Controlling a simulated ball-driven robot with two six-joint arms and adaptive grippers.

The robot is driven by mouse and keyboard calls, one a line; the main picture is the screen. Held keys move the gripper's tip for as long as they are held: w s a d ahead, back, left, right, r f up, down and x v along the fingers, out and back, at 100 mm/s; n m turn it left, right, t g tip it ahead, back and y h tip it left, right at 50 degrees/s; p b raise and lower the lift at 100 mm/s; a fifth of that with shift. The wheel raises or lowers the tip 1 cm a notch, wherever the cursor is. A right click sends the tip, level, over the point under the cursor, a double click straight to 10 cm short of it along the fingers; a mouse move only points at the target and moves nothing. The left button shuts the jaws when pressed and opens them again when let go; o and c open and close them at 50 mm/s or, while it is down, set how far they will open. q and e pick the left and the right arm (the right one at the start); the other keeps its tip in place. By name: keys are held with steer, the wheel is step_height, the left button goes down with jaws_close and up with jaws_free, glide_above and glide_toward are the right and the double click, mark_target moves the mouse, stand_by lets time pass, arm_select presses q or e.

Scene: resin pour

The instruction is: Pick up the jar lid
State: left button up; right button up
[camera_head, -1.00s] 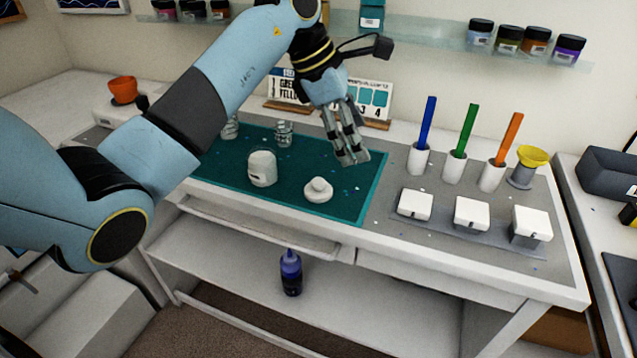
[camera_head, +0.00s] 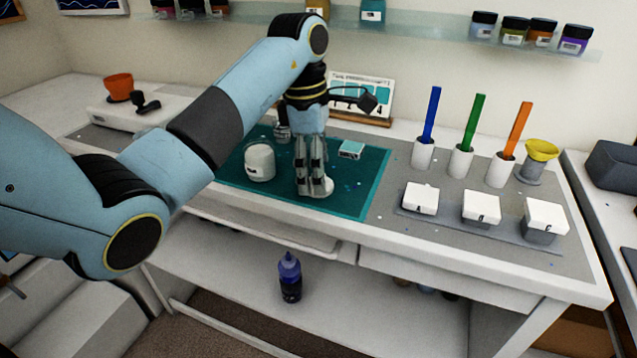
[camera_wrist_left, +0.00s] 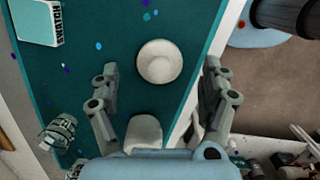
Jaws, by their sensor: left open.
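The jar lid is a white disc with a round knob (camera_wrist_left: 160,62), lying on the teal mat (camera_wrist_left: 115,35). In the head view only part of the lid (camera_head: 328,184) shows behind my fingers. My left gripper (camera_head: 314,189) points down over it, open and empty. In the left wrist view the lid lies between and slightly beyond the open fingertips (camera_wrist_left: 160,78), apparently untouched. The white jar (camera_head: 260,161) stands on the mat left of the gripper; its top also shows in the left wrist view (camera_wrist_left: 144,131). My right gripper is not in view.
A small white and teal box (camera_head: 351,149) lies behind the gripper. White lidded boxes (camera_head: 482,207) and cups with blue, green and orange sticks (camera_head: 461,161) stand to the right. The mat's right part is clear.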

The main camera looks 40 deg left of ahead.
arm_select(q)
step_height(320, 180, down, 2)
steer(key=shift+d, duration=0.1)
steer(key=shift+c, duration=0.2)
steer(key=c, duration=0.9)
steer(key=shift+r, duration=0.15)
